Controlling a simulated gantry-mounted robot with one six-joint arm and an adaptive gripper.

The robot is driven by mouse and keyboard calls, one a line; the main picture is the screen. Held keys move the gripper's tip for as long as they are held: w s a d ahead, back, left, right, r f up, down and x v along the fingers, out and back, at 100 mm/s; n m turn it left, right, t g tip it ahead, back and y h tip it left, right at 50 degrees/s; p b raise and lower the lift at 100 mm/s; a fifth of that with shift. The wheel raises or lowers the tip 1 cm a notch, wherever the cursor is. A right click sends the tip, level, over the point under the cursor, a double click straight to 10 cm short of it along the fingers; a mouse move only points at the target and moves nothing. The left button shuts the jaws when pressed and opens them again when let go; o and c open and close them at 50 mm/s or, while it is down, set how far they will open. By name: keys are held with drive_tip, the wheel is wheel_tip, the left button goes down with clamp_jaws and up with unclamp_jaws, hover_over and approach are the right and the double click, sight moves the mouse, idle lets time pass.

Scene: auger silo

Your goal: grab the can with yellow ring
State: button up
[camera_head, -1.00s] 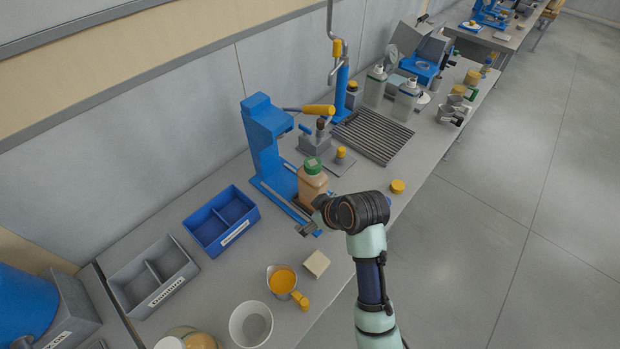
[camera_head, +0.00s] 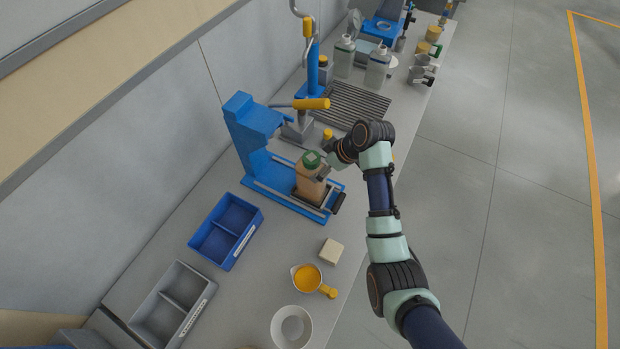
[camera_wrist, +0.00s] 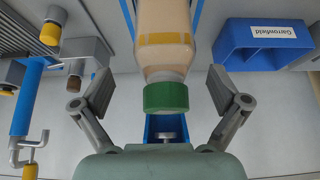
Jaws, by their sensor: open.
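A tan bottle-shaped can (camera_head: 309,184) with a green cap stands upright on the blue press base. In the wrist view the can (camera_wrist: 163,30) shows a yellow band around its body, and its green cap (camera_wrist: 166,97) points toward my gripper. My gripper (camera_wrist: 162,86) is open, with one finger on each side of the can's neck and cap and a visible gap on both sides. In the head view my gripper (camera_head: 325,163) is just right of the cap, and part of it is hidden behind my wrist.
The blue press (camera_head: 250,135) with a yellow-handled lever rises left of the can. A blue bin (camera_head: 227,232), a grey bin (camera_head: 172,305), a cream block (camera_head: 331,251) and a cup of yellow stuff (camera_head: 306,277) are nearer. A slatted grate (camera_head: 352,105) lies beyond.

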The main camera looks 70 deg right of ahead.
drive_tip(key=w+f, duration=0.3)
drive_tip(key=shift+a+b, duration=0.2)
drive_tip(key=shift+b, duration=0.2)
drive_tip(key=shift+w+f, duration=0.2)
drive_tip(key=shift+f, duration=0.25)
drive_tip(key=shift+c, duration=0.3)
drive_tip(key=shift+r, duration=0.15)
clamp_jaws()
